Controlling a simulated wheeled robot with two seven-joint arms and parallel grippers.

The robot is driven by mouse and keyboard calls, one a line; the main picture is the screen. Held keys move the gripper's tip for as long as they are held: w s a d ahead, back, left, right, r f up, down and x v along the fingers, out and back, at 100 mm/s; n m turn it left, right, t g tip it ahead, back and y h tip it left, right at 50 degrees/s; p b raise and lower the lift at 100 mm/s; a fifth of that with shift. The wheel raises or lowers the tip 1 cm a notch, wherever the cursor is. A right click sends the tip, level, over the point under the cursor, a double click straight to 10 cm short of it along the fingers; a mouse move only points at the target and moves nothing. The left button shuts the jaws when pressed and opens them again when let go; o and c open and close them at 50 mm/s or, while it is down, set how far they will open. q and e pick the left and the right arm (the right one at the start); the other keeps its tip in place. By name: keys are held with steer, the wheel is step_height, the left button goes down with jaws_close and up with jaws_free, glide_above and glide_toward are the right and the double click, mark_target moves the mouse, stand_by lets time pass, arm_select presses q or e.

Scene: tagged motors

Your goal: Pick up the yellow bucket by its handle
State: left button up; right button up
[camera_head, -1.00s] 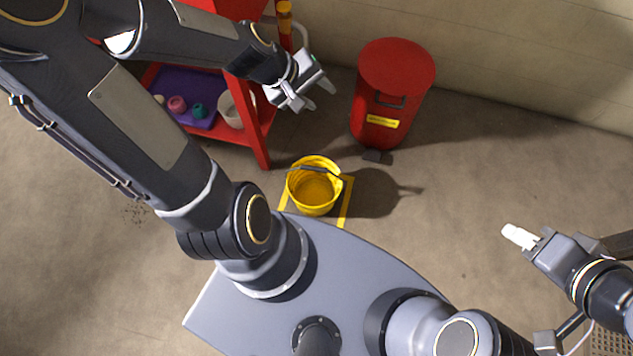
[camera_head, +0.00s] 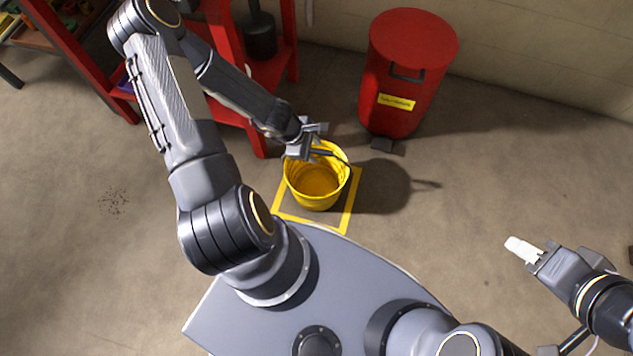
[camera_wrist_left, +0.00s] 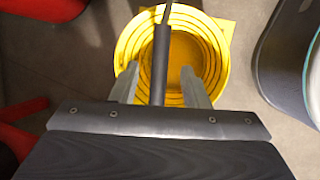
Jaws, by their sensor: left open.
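The yellow bucket (camera_head: 318,190) stands upright on the floor inside a yellow taped square (camera_head: 345,222). My left gripper (camera_head: 310,143) is at the bucket's far rim, with its jaws open. In the left wrist view the bucket (camera_wrist_left: 128,42) is below the gripper. The dark handle grip (camera_wrist_left: 160,62) runs between the two spread fingers (camera_wrist_left: 160,88), with a gap on both sides. My right gripper (camera_head: 523,249) is off to the right over bare floor, away from the bucket; its finger gap cannot be made out.
A red lidded bin (camera_head: 397,95) with a pedal stands behind and right of the bucket. A red shelf (camera_head: 258,140) stands behind and left, close to my left arm. The wall is at the back. The floor to the right of the bucket is clear.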

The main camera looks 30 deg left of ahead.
arm_select(q)
steer(key=b+x, duration=0.1)
steer(key=x, duration=0.2)
steer(key=shift+w+f, duration=0.1)
steer(key=shift+f, duration=0.25)
jaws_close()
steer(key=shift+r, duration=0.15)
